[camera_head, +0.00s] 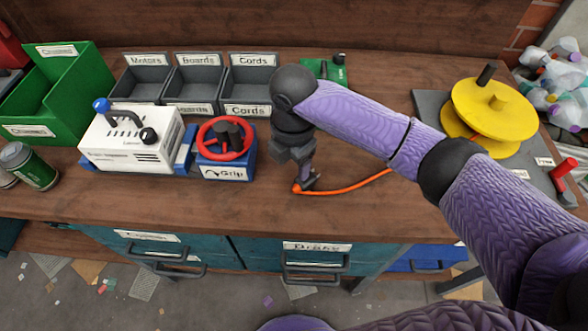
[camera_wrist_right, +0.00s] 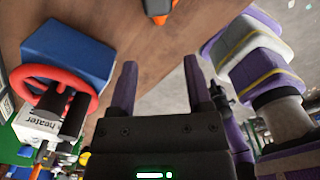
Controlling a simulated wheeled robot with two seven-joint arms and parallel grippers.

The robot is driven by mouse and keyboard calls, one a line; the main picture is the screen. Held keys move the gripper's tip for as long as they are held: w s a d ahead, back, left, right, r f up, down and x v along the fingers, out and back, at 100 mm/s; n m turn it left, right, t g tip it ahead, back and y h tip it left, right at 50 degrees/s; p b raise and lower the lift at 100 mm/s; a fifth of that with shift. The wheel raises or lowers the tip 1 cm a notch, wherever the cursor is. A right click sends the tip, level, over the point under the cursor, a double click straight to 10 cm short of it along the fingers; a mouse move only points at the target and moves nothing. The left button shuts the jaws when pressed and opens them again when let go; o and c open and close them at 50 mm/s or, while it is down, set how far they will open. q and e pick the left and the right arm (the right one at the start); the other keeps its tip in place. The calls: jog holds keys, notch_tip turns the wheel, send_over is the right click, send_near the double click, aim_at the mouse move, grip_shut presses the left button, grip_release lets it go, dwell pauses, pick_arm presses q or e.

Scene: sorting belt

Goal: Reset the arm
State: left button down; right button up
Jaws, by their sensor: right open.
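My right arm (camera_head: 370,120) reaches in from the right over the wooden bench. My right gripper (camera_head: 308,182) points down near the bench's front edge, beside an orange cord. In the right wrist view the two purple fingers of this gripper (camera_wrist_right: 160,85) stand apart with nothing between them. The orange cord (camera_head: 352,186) runs right from beside the gripper along the bench; an orange piece (camera_wrist_right: 162,16) shows beyond the fingers in the wrist view. My left gripper is not in view.
A red wheel on a blue block (camera_head: 241,166) and a white machine (camera_head: 130,148) stand left of the gripper. Grey labelled bins (camera_head: 195,85) stand behind. A yellow spool (camera_head: 495,110) is at right. Teal drawers (camera_head: 305,262) are below the edge. Bare bench lies at front right.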

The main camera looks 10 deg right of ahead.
jog(key=s+a+f+m, duration=0.1)
jog(key=s, duration=0.1)
jog(key=s+a+f+m+y, duration=0.1)
jog(key=a, duration=0.1)
jog(key=s+a+f+m+y, duration=0.1)
jog(key=s, duration=0.1)
jog(key=shift+s+a+f, duration=0.15)
jog(key=shift+s, duration=0.2)
jog(key=s+d+f+m+t+h, duration=0.25)
jog(key=s+d+m, duration=0.75)
jog(key=s+m, duration=0.65)
jog(key=s+d+f+m+g, duration=0.1)
jog(key=s+f, duration=0.1)
jog(key=f, duration=0.8)
jog(key=s+d+f+m, duration=0.1)
jog(key=f, duration=0.8)
jog(key=s+d+f+g, duration=0.1)
jog(key=s+d+f, duration=0.2)
jog(key=s+f, duration=0.6)
jog(key=s, duration=0.3)
jog(key=shift+s, duration=0.4)
